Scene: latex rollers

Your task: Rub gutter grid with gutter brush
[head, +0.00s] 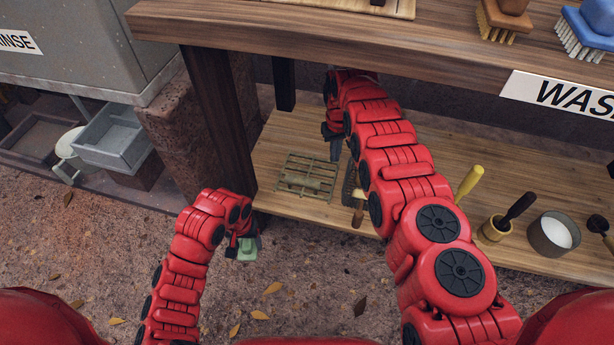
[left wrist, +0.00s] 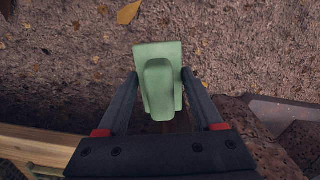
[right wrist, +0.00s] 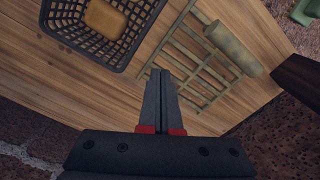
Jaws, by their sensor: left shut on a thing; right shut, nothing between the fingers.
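My left gripper (head: 243,248) is shut on a green block with a raised handle (left wrist: 158,80), which I take for the gutter brush. It holds it over the ground, off the lower shelf's front left corner. No bristles show. The gutter grid (head: 290,190), an olive lattice, lies on the lower shelf; it also shows in the right wrist view (right wrist: 186,62). A pale green roller (right wrist: 233,48) lies across it. My right gripper (head: 334,150) is shut and empty, above the shelf beside the grid's far right side; its fingertips show in the right wrist view (right wrist: 160,75).
A dark basket (right wrist: 65,42) with a tan block (right wrist: 104,20) stands right of the grid, mostly hidden behind my right arm in the head view. A table leg (head: 215,115) rises left of the grid. The upper tabletop (head: 300,38) overhangs the shelf. A metal cup (head: 553,235) stands at right.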

